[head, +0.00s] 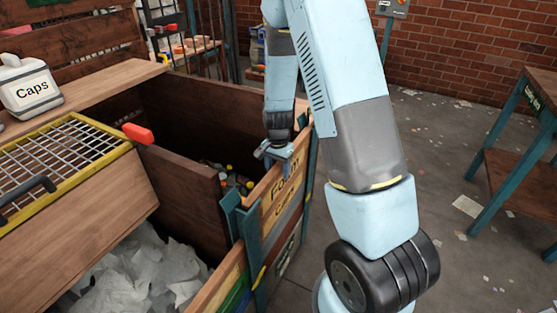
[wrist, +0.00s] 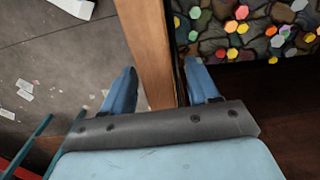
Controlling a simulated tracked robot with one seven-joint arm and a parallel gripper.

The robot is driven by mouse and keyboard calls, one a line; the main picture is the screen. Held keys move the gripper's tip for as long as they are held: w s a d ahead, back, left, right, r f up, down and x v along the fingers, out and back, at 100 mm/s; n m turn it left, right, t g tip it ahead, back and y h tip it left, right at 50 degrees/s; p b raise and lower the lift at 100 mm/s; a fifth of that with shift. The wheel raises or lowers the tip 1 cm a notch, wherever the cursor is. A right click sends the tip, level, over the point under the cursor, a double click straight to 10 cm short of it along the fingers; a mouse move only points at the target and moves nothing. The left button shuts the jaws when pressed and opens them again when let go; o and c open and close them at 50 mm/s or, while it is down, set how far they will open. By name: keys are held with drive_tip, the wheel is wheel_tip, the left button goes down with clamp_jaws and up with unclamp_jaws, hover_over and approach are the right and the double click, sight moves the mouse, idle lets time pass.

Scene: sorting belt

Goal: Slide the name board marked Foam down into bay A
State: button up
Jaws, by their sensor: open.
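The Foam name board (head: 284,187) is a wooden plate at the front of a brown bin, between teal uprights. Another lettered board, which seems to read Caps, sits directly below it. In the wrist view a wooden edge (wrist: 147,50), apparently the board's top, runs between my fingers. My gripper (head: 275,154) is at the board's top edge, its blue fingers open on either side of the wood. In the wrist view my gripper (wrist: 161,68) shows a gap between the right finger and the wood. No bay A letter is readable.
The bin behind the board holds colourful caps (wrist: 240,28). White crumpled scraps (head: 135,275) fill the bay at front left. A wire grid in a yellow frame (head: 70,122) and a Caps jug (head: 30,88) stand left. A red handle (head: 138,133) juts out.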

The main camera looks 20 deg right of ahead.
drive_tip(key=shift+f, duration=0.6)
clamp_jaws()
idle(0.3)
drive_tip(key=c, duration=0.5)
unclamp_jaws()
clamp_jaws()
idle(0.5)
drive_tip(key=shift+r, duration=0.1)
